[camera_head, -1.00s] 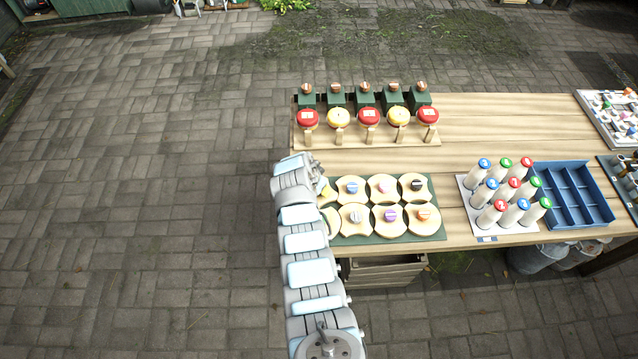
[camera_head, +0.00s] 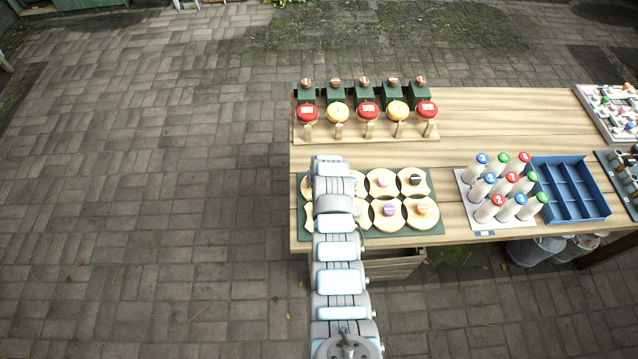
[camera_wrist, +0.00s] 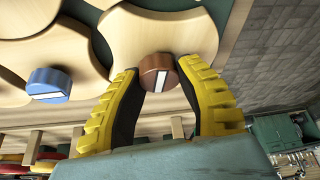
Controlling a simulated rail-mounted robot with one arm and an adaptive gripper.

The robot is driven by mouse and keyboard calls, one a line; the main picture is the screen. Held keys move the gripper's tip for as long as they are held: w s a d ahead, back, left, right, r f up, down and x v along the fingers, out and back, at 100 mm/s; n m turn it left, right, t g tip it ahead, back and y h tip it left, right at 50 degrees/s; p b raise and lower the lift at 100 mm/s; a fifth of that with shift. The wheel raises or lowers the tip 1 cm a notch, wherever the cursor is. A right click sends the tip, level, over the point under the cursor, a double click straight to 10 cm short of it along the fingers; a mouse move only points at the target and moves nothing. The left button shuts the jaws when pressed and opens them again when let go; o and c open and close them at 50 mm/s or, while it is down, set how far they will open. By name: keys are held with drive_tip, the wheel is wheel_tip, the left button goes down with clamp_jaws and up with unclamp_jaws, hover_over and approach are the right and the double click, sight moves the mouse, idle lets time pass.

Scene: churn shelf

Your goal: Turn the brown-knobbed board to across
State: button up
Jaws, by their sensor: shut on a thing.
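The brown-knobbed board is pale wood with curved edges; the wrist view shows the board (camera_wrist: 190,38) and its round brown knob (camera_wrist: 158,72) with a white stripe. My gripper (camera_wrist: 158,88) has its yellow-and-black fingers shut on either side of this knob. In the head view my arm hides the gripper, the brown knob and the blue knob; the boards lie in two rows on a green mat (camera_head: 440,236) at the table's front left.
Behind the mat stands a wooden rack (camera_head: 385,131) with red and yellow round pieces and green blocks. White bottles (camera_head: 488,211) with coloured caps and a blue compartment tray (camera_head: 571,190) are to the right. The table (camera_head: 490,130) is bare between rack and trays.

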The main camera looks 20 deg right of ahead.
drive_tip(key=shift+f+n+y+b, duration=0.2)
drive_tip(key=shift+n+y+b, duration=0.2)
drive_tip(key=shift+n+b, duration=0.6)
clamp_jaws()
drive_tip(key=shift+r, duration=0.1)
drive_tip(key=o, duration=1.2)
unclamp_jaws()
drive_tip(key=shift+r, duration=0.1)
drive_tip(key=shift+s+d+r, duration=0.1)
drive_tip(key=shift+s+r, duration=0.05)
drive_tip(key=shift+r, duration=0.55)
drive_tip(key=shift+v, duration=5.25)
drive_tip(key=shift+f, duration=0.1)
